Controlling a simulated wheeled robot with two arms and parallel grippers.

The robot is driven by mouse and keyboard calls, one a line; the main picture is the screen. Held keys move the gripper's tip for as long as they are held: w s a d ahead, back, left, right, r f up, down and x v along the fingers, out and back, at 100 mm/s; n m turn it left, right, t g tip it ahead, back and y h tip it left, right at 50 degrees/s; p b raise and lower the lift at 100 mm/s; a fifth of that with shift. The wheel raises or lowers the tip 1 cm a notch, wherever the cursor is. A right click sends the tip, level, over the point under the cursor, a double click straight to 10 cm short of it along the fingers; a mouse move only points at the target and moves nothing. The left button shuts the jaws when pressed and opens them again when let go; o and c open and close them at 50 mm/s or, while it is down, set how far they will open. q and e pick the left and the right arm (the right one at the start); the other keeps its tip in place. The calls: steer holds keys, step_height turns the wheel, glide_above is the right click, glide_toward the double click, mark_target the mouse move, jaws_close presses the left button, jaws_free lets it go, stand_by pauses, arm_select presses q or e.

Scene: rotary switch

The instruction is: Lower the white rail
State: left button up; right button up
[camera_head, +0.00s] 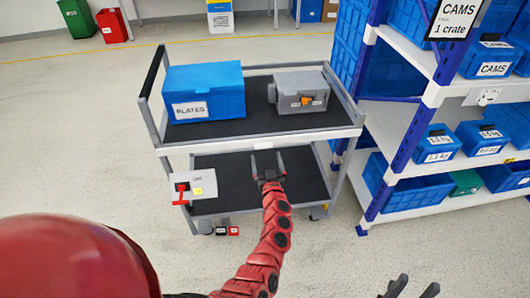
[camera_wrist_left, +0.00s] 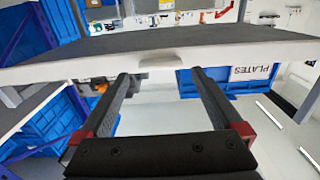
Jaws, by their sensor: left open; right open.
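The white rail (camera_head: 225,144) runs along the front edge of the grey cart's upper shelf. A small pale tab sits at its middle. In the left wrist view the white rail (camera_wrist_left: 100,70) crosses the picture just past my fingertips, with the tab between their lines. My left gripper (camera_head: 267,160) is open and empty, just in front of and below the rail's middle. It also shows in the left wrist view (camera_wrist_left: 160,75), fingers apart; I cannot tell whether they touch the rail. My right gripper (camera_head: 410,287) is open and empty at the bottom right, away from the cart.
A blue PLATES box (camera_head: 205,92) and a grey box (camera_head: 300,92) stand on the upper shelf. A blue-and-white rack (camera_head: 405,150) stands close on the right. Floor at left is clear.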

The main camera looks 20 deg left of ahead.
arm_select(q)
steer(key=v, duration=1.2)
steer(key=shift+s+d, duration=0.2)
steer(key=shift+s, duration=0.1)
steer(key=shift+f, duration=0.15)
